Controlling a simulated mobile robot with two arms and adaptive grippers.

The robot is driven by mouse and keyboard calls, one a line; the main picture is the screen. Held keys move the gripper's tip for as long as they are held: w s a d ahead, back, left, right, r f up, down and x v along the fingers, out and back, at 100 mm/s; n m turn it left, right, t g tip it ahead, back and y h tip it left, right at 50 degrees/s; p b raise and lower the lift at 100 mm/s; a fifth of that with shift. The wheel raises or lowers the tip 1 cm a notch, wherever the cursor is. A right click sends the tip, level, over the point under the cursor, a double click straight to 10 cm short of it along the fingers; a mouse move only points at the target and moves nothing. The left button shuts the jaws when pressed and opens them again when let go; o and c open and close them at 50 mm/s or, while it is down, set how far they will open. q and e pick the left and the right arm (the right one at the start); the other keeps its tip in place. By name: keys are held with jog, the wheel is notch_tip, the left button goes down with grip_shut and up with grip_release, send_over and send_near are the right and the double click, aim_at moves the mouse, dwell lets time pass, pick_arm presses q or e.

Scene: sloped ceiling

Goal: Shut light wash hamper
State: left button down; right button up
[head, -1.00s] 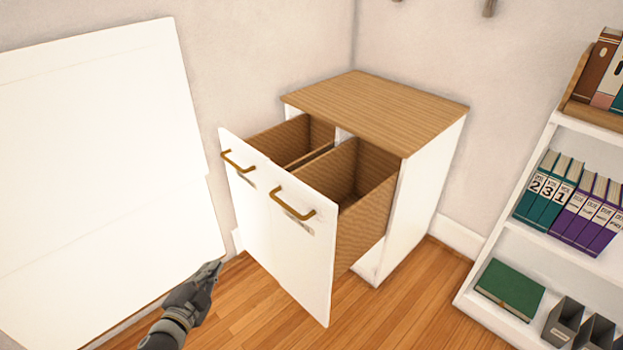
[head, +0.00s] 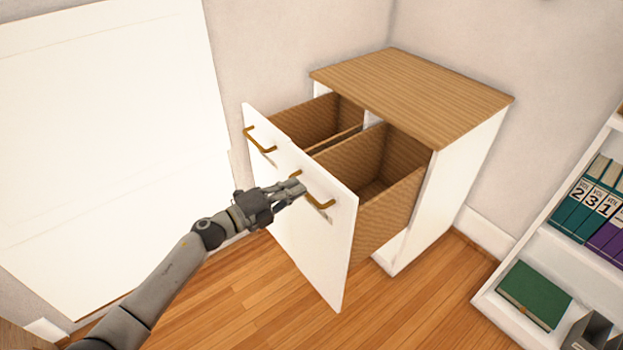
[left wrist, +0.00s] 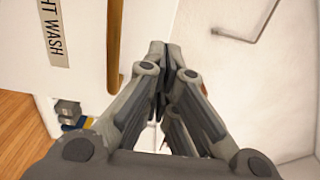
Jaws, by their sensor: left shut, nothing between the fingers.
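The cabinet (head: 410,88) has a wooden top and two wicker-brown hampers standing pulled out. The nearer, right hamper (head: 385,215) has a white front (head: 330,255) with a bronze handle (head: 322,204) and a small label under it. In the left wrist view a label (left wrist: 55,35) ending in "HT WASH" shows on a white front beside a bronze handle (left wrist: 115,45). My left gripper (head: 298,184) is shut and empty, in front of the right hamper's front by its handle; contact cannot be told. It also shows in the left wrist view (left wrist: 163,55). My right gripper is out of view.
The farther, left hamper (head: 300,122) also stands out from the cabinet, with its own handle (head: 258,139). A large white board (head: 110,140) stands at the left. A shelf (head: 560,265) with binders and a green book (head: 535,293) is at the right. Wooden floor in front is clear.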

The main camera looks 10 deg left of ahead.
aim_at(320, 175)
pick_arm(q)
jog(key=x, duration=0.5)
jog(key=shift+w+d, duration=0.15)
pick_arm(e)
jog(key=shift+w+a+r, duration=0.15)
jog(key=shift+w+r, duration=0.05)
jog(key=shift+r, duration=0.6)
pick_arm(q)
jog(key=shift+w+d, duration=0.1)
jog(key=shift+w, duration=0.05)
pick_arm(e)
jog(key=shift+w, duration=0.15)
